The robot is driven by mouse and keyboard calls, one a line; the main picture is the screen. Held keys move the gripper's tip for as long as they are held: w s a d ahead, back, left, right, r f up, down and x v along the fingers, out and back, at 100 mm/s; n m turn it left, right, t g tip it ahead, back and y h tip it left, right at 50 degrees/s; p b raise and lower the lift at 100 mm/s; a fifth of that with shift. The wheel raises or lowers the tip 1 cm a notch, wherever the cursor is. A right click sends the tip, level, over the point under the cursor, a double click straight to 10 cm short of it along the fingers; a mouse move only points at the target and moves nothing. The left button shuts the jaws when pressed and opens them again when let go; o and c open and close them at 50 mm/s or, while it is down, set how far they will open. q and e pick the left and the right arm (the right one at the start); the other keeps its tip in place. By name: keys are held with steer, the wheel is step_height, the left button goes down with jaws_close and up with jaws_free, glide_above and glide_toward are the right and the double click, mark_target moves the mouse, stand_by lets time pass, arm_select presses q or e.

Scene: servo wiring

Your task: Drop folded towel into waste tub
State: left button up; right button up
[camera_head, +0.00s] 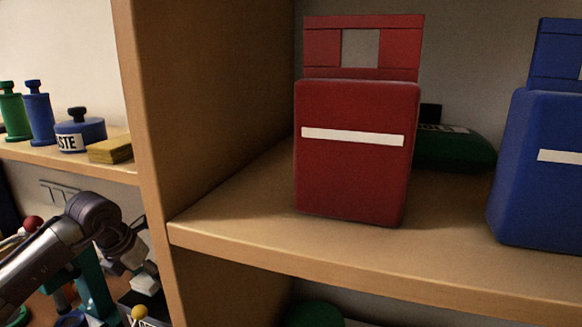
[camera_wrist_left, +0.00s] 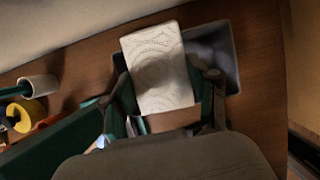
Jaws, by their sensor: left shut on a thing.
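The folded towel (camera_wrist_left: 158,60) is white with an embossed pattern. In the left wrist view it sits between the two fingers of my left gripper (camera_wrist_left: 167,100), which is shut on it. A dark grey tub (camera_wrist_left: 222,55) lies behind the towel in that view, partly hidden by it; I cannot tell the gap between them. In the head view my left gripper (camera_head: 136,264) is small at the lower left, with a white piece at its tip. A dark, partly lettered thing (camera_head: 146,318) shows below it, cut off by the frame. My right gripper is not in view.
A wooden shelf unit with an upright panel (camera_head: 150,140) stands right of my left arm. It holds a red canister (camera_head: 352,165) and a blue canister (camera_head: 540,190). In the left wrist view, a white cup-like thing (camera_wrist_left: 38,86) and a yellow ring (camera_wrist_left: 28,115) are at left.

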arm_select(q)
steer(key=shift+f, duration=0.2)
steer(key=o, duration=1.2)
steer(key=shift+d, duration=0.1)
steer(key=shift+c, duration=0.2)
steer(key=v, duration=0.5)
steer(key=shift+s+a, duration=0.25)
steer(key=shift+s, duration=0.05)
steer(key=s+a, duration=0.3)
steer(key=s, duration=0.7)
steer(key=shift+s+a, duration=0.25)
steer(key=shift+s, duration=0.1)
